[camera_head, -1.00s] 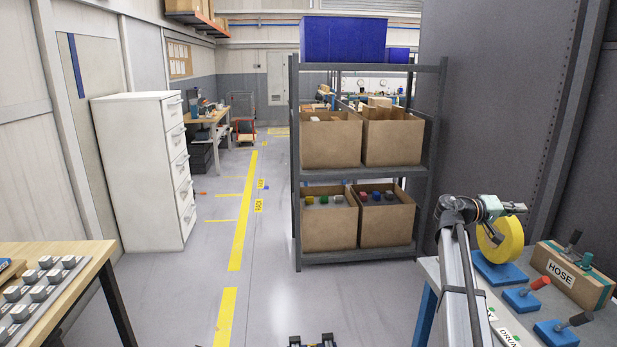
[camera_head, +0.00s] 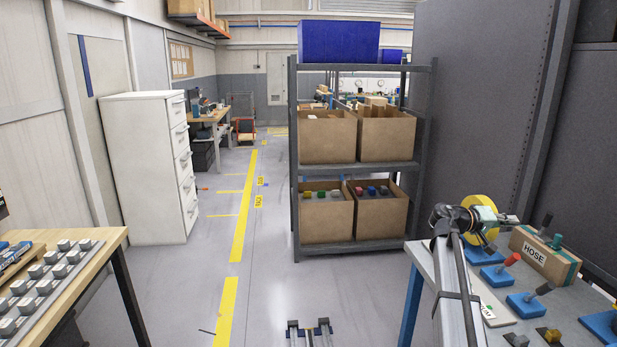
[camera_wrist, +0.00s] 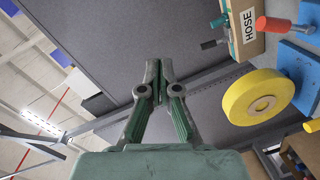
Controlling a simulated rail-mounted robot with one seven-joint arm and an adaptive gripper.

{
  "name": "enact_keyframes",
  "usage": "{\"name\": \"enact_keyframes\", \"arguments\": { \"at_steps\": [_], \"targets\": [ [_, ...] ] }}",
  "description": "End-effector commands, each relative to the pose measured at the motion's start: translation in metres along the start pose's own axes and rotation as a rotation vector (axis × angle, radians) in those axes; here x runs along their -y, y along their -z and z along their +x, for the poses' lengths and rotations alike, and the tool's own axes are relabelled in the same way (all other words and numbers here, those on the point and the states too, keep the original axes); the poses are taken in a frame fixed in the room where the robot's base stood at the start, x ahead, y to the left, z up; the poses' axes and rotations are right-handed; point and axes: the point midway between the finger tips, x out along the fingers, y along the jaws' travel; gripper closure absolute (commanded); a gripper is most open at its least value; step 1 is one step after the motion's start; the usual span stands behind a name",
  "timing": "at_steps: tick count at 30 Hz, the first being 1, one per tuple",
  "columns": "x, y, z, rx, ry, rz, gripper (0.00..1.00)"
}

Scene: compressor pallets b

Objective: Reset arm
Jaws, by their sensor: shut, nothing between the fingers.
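My gripper (camera_head: 503,219) is at the right in the head view, above the grey table (camera_head: 423,262), in front of a yellow disc (camera_head: 474,205) on a blue base. In the wrist view, the two green fingers of my gripper (camera_wrist: 159,80) are closed together, tips touching, with nothing between them. The yellow disc also shows at the right of the wrist view (camera_wrist: 240,100), apart from the fingers. A cardboard box marked HOSE (camera_head: 537,256) stands farther right on the table.
Several levers on blue bases (camera_head: 527,303) crowd the right table. A shelf rack (camera_head: 355,174) with open cardboard boxes stands ahead. A wooden table (camera_head: 98,252) with rows of grey blocks is at left, a white cabinet (camera_head: 145,165) behind it. The marked aisle (camera_head: 237,215) between is clear.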

Motion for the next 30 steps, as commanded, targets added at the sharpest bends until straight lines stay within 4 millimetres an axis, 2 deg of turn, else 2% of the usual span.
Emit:
{"name": "enact_keyframes", "arguments": {
  "at_steps": [8, 11, 14, 18, 21, 27, 30],
  "targets": [
    [0.074, -0.038, -0.028, 0.015, 0.166, -0.026, 1.00],
    [0.109, -0.058, -0.043, 0.025, 0.247, -0.041, 1.00],
    [0.152, -0.086, -0.066, 0.040, 0.355, -0.061, 1.00],
    [0.221, -0.138, -0.111, 0.073, 0.542, -0.097, 1.00],
    [0.264, -0.178, -0.146, 0.102, 0.677, -0.124, 1.00],
    [0.334, -0.265, -0.227, 0.177, 0.947, -0.180, 1.00],
    [0.358, -0.309, -0.269, 0.220, 1.076, -0.207, 1.00]
  ]
}}
